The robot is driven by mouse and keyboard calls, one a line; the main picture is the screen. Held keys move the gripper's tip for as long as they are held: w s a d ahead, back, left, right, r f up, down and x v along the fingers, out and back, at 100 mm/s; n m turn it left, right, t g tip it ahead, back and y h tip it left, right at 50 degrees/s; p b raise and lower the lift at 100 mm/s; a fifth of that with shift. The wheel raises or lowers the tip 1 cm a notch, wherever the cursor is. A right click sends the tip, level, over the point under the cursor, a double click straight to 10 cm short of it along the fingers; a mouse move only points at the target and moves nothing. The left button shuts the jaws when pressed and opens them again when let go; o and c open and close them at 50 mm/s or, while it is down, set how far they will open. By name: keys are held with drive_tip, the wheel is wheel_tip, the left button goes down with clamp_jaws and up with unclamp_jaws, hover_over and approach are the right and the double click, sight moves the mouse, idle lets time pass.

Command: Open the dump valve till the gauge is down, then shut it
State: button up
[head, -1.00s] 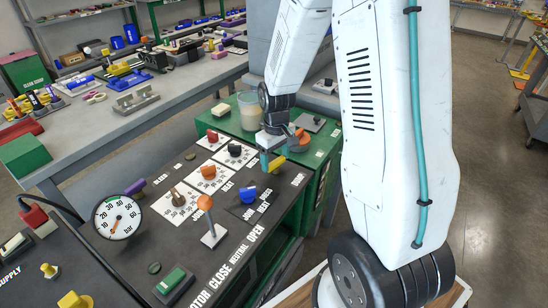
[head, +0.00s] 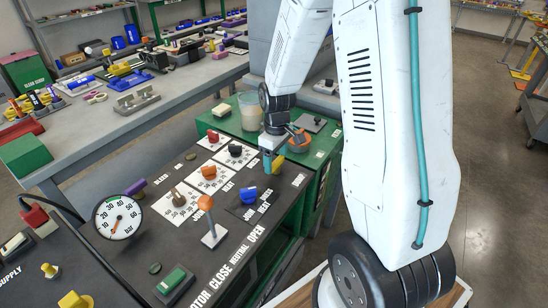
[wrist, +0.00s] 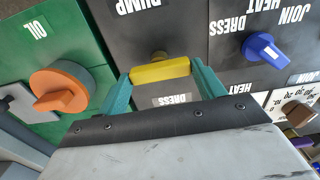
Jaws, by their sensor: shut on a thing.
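The dump valve's yellow handle (wrist: 160,71) is between the teal fingers of my gripper (wrist: 158,75) in the wrist view, under the DUMP lettering. The fingers touch its two ends, and it lies nearly level across that picture. In the head view my gripper (head: 272,160) is low over the far right of the black panel, and a bit of the yellow handle (head: 278,165) shows beside it. The round white gauge (head: 118,217) stands at the panel's left. Its thin orange needle points down and slightly left; the exact reading is too small to tell.
A blue knob (wrist: 263,50) is right of the handle and an orange knob (wrist: 60,88) on the green OIL panel is left of it. An orange-topped lever (head: 207,204) stands on the black panel (head: 240,235). A glass jar (head: 248,110) stands behind my gripper.

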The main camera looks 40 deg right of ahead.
sight(275, 162)
drive_tip(key=o, duration=1)
drive_tip(key=shift+a, duration=0.15)
wheel_tip(275, 162, up, 8)
